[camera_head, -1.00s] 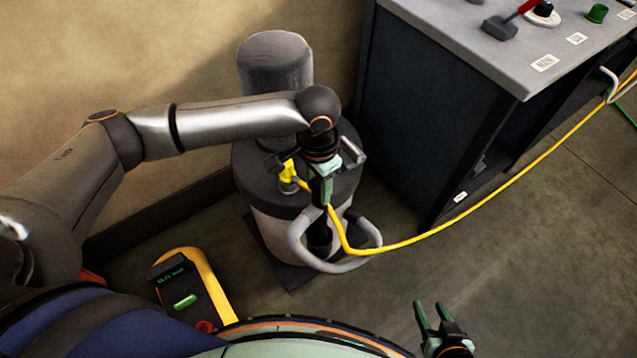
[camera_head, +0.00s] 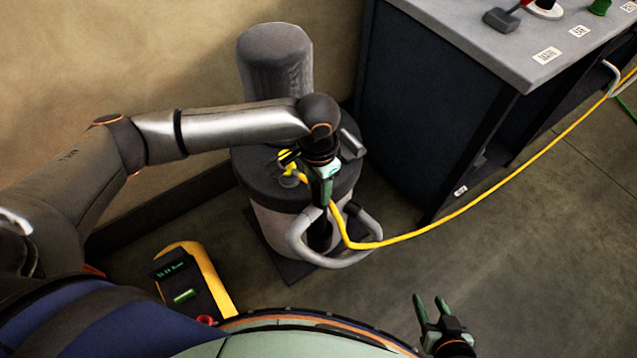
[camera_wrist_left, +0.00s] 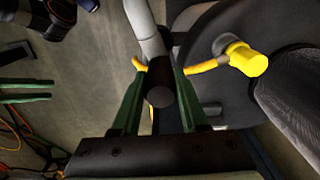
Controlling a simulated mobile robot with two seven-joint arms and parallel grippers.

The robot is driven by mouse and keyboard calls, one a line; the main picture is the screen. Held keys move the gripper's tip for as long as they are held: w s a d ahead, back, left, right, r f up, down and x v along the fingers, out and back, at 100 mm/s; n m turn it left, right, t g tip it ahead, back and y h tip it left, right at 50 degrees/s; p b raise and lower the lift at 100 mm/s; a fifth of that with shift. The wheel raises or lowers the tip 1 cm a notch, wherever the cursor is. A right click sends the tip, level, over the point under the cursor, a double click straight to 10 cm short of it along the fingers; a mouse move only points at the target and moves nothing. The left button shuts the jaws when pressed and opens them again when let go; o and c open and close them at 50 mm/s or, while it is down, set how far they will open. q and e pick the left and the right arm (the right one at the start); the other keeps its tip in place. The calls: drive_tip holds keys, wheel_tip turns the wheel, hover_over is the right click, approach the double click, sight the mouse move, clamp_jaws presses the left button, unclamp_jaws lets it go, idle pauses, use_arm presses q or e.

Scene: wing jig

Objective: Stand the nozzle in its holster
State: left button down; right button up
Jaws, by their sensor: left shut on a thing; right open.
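My left gripper (camera_head: 321,200) points down at the front of the grey drum. In the left wrist view its green fingers (camera_wrist_left: 160,95) are shut on a dark round cylinder, seen end-on, which I take for the nozzle (camera_wrist_left: 160,88). In the head view a black upright part (camera_head: 320,236) shows below the fingers, inside the grey loop (camera_head: 296,240); I cannot tell whether it is nozzle or holster. The yellow hose (camera_head: 440,226) passes close beside the fingers. No holster is clearly distinguishable. My right gripper (camera_head: 432,309) is open and empty over the floor at the lower right.
The drum (camera_head: 265,215) carries a yellow fitting (camera_head: 287,158) and a grey cylinder (camera_head: 275,62). A dark workbench (camera_head: 440,110) stands close on the right. The hose runs to a pale hook (camera_head: 612,78). A yellow-and-black unit (camera_head: 205,285) lies front left. Floor is clear at right.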

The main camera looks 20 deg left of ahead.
use_arm(q)
drive_tip(key=shift+f, duration=0.25)
drive_tip(key=shift+c, duration=1.8)
unclamp_jaws()
wheel_tip(320, 180, up, 13)
drive_tip(key=p, duration=0.1)
drive_tip(key=shift+f+p, duration=0.2)
drive_tip(key=shift+p, duration=0.1)
